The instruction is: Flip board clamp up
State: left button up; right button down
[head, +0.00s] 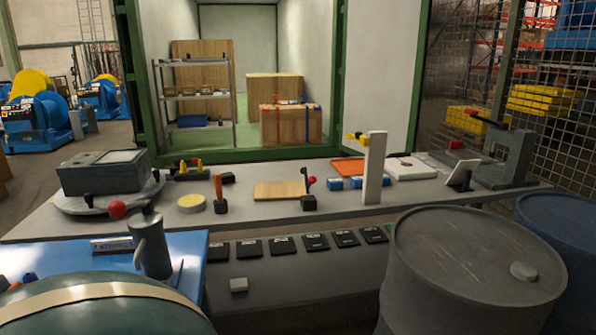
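A flat wooden board (280,190) lies on the grey workbench in the middle of the head view. At its right edge stands a small black clamp (308,203) with an upright arm and a red knob. To the left of the board is another small black fitting (220,206) with an upright orange handle. I cannot tell for certain which of the two is the board clamp. Neither of my grippers shows in this view.
Two drums (470,280) stand before the workbench (360,222) at the right. A blue-topped surface (190,255) with a grey cylinder (152,252) is at the front left. A white upright post (375,170) stands right of the board. Black tiles line the bench front.

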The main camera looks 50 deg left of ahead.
aim_at(312, 180)
jog(key=i+u, duration=0.2)
jog(key=u, duration=0.2)
jog(key=i+u, duration=0.15)
jog(key=u, duration=0.2)
jog(key=i+l+u, duration=0.1)
jog(key=u, duration=0.3)
jog(key=i+l+u, duration=0.2)
jog(key=u, duration=0.15)
jog(key=i, duration=0.05)
